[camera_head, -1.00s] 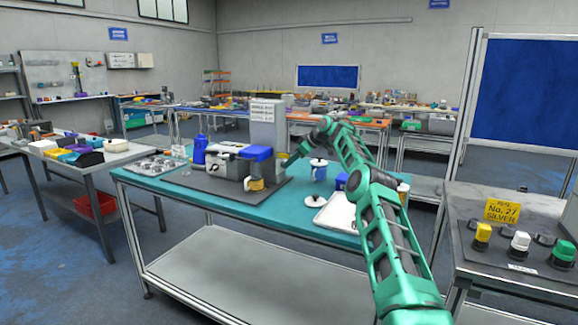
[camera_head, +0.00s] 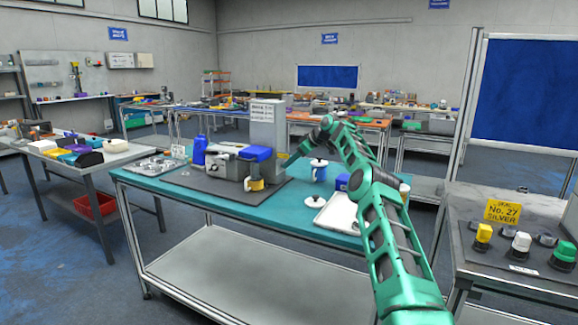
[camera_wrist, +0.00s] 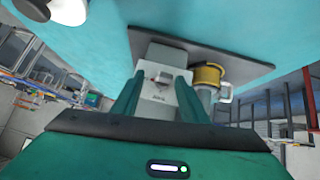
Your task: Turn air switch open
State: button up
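A tall light-grey box with a printed label (camera_head: 268,120) stands at the back of the dark mat on the teal table. In the wrist view, a pale grey housing (camera_wrist: 160,92) with a small switch-like part (camera_wrist: 163,77) on its face shows between my fingers; I cannot tell for sure that this part is the air switch. My gripper (camera_wrist: 157,84) is open, its two green fingers apart on either side of the housing's face. Whether they touch it is unclear. In the head view, the end of my arm is close to the tall box's right side and the fingertips are hard to make out.
A grey machine (camera_head: 228,162) with a blue block (camera_head: 258,153) and a yellow spool-like part (camera_wrist: 208,74) stands beside the tall box. A blue bottle (camera_head: 199,150), a white-lidded container (camera_head: 319,170) and a white tray (camera_head: 338,214) are on the teal table (camera_head: 245,217).

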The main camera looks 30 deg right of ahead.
jog(key=v, duration=1)
jog(key=shift+w, duration=0.1)
